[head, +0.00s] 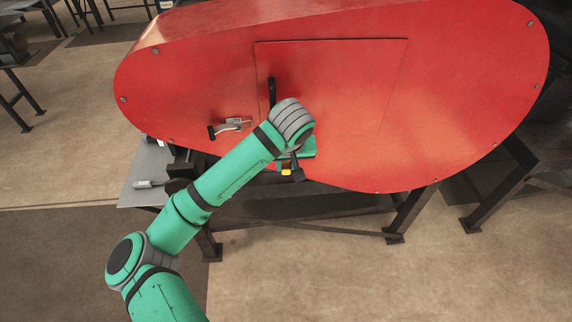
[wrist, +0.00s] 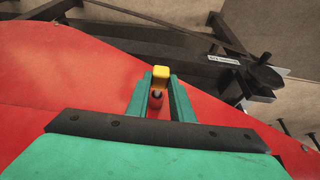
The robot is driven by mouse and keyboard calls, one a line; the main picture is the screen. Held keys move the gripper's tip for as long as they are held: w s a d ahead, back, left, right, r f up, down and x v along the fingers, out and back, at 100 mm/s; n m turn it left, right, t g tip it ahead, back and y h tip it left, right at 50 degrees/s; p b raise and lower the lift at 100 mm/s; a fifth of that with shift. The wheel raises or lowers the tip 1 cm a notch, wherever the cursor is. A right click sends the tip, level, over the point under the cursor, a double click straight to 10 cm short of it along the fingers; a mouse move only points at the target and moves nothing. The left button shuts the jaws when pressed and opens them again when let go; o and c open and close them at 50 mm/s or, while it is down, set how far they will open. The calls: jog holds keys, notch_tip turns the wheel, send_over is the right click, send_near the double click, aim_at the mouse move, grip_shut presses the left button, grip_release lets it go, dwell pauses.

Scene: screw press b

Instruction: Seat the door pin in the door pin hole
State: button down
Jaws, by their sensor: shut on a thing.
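The door pin shows as a yellow piece (wrist: 161,74) between the two green fingers of my gripper (wrist: 161,88) in the wrist view. In the head view its yellow end (head: 286,172) shows just below my wrist, at the lower edge of the red cover. My gripper (head: 291,169) is shut on the pin. A small dark round spot shows just below the yellow part in the wrist view; I cannot tell whether it is part of the pin or the hole. The pin hole cannot be made out clearly. The rectangular door (head: 345,85) lies flat against the cover.
The large red cover (head: 470,90) fills the upper middle of the head view. A black handle (head: 272,92) and a metal latch (head: 231,126) stick out at the door's left side. Dark frame legs (head: 408,212) stand below.

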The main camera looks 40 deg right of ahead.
jog(key=c, duration=1.5)
grip_release()
jog(key=v, duration=1.1)
jog(key=shift+f, duration=0.1)
